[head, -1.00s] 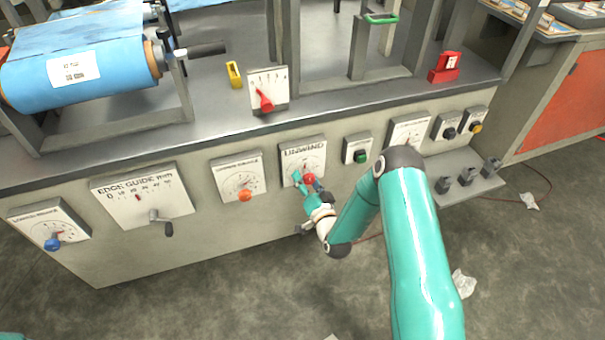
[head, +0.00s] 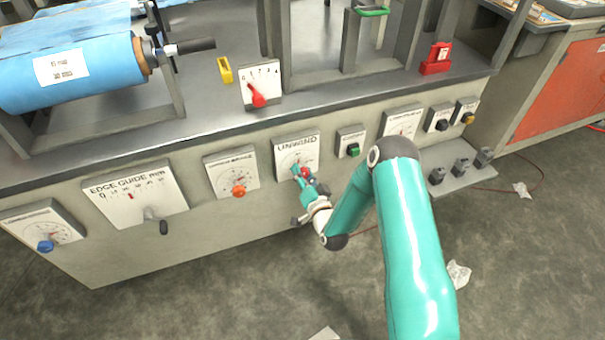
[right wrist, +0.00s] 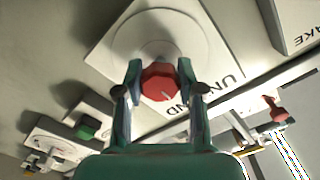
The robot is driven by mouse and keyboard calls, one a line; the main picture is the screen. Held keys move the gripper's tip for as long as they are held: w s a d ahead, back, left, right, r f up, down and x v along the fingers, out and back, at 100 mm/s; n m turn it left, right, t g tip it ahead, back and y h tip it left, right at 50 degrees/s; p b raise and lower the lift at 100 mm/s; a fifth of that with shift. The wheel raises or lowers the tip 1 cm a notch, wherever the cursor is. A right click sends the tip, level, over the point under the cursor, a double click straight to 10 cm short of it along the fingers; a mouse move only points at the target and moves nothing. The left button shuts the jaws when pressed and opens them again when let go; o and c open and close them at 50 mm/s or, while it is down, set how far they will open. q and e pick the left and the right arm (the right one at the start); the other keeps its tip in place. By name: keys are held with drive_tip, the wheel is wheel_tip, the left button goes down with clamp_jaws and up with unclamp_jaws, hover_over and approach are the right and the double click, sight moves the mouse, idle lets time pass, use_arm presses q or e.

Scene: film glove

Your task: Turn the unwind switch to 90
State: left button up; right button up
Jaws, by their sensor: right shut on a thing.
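The unwind panel (head: 283,146) is a white plate with a round dial on the machine's front face, and its lettering also shows in the right wrist view (right wrist: 222,78). The red unwind knob (right wrist: 160,83) sits at the dial's middle. My right gripper (right wrist: 160,80) is shut on the knob, with one finger on each side of it. In the head view my right gripper (head: 302,177) covers much of the dial, and the knob (head: 305,171) shows only as a bit of red. The dial's reading is not legible. My left gripper is not in view.
An orange-knob panel (head: 231,165) is left of the unwind panel. A green-button box (head: 350,145) is to its right. The edge guide panel (head: 140,200) has a crank that sticks out. A grey shelf (head: 462,172) juts out at right. The floor in front is mostly clear.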

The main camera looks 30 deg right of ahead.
drive_tip(key=shift+d, duration=0.1)
drive_tip(key=m+b, duration=0.2)
drive_tip(key=m, duration=0.1)
drive_tip(key=shift+f+m, duration=0.15)
drive_tip(key=shift+m, duration=0.25)
drive_tip(key=m+b, duration=0.3)
drive_tip(key=m, duration=0.2)
drive_tip(key=shift+s, duration=0.1)
drive_tip(key=m+b, duration=0.3)
drive_tip(key=m, duration=0.1)
drive_tip(key=shift+d+f+m, duration=0.1)
drive_tip(key=shift+m, duration=0.3)
drive_tip(key=m+b, duration=0.2)
drive_tip(key=m, duration=0.2)
drive_tip(key=shift+b, duration=0.35)
drive_tip(key=shift+m, duration=0.3)
drive_tip(key=o, duration=1.2)
drive_tip(key=shift+c, duration=0.2)
